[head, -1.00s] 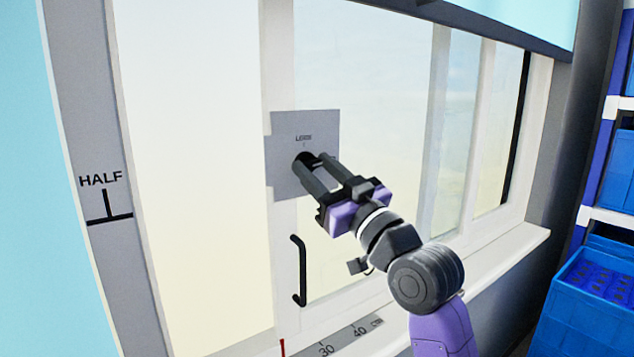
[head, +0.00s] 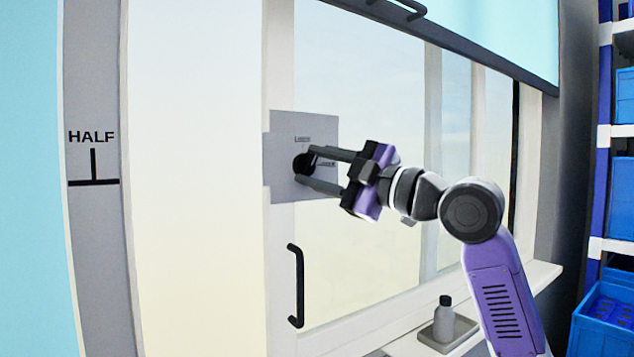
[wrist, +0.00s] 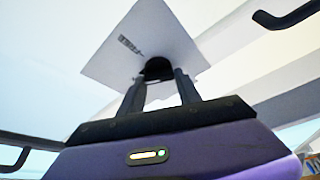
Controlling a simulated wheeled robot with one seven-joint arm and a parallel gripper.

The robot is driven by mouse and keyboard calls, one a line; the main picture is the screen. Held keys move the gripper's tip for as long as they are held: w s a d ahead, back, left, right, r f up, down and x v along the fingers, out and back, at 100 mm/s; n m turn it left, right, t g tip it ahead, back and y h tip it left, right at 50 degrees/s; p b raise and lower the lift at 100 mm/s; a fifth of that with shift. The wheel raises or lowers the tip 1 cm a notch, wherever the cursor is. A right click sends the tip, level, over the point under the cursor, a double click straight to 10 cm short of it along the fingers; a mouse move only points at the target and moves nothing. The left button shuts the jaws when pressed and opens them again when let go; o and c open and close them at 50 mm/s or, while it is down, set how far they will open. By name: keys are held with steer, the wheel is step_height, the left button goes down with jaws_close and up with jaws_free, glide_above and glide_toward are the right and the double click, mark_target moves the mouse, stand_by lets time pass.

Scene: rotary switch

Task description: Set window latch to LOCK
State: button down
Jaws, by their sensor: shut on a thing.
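The window latch is a round black knob (head: 303,163) on a square grey plate (head: 285,180) fixed to the window frame. Small lettering sits above the knob and to its right; I cannot read it surely. My gripper (head: 309,165) reaches in from the right with its fingers shut on the knob. In the wrist view the knob (wrist: 158,69) lies between my fingertips, under the tilted plate (wrist: 140,40). The fingers hide part of the knob, and I cannot make out where its pointer stands.
A black handle (head: 296,286) is on the sash below the plate. A grey bottle (head: 444,320) stands on a tray on the sill. A blind with a dark bottom bar (head: 470,55) hangs above. Blue bins (head: 606,318) fill a rack at the right.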

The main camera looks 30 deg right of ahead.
steer(key=n+g, duration=0.2)
steer(key=n, duration=0.3)
steer(key=shift+n, duration=0.4)
stand_by(0.4)
steer(key=c, duration=0.8)
jaws_free()
steer(key=shift+c, duration=0.2)
steer(key=shift+r, duration=0.1)
steer(key=v, duration=0.7)
steer(key=shift+s+d, duration=0.15)
steer(key=shift+s, duration=0.2)
steer(key=shift+r, duration=0.1)
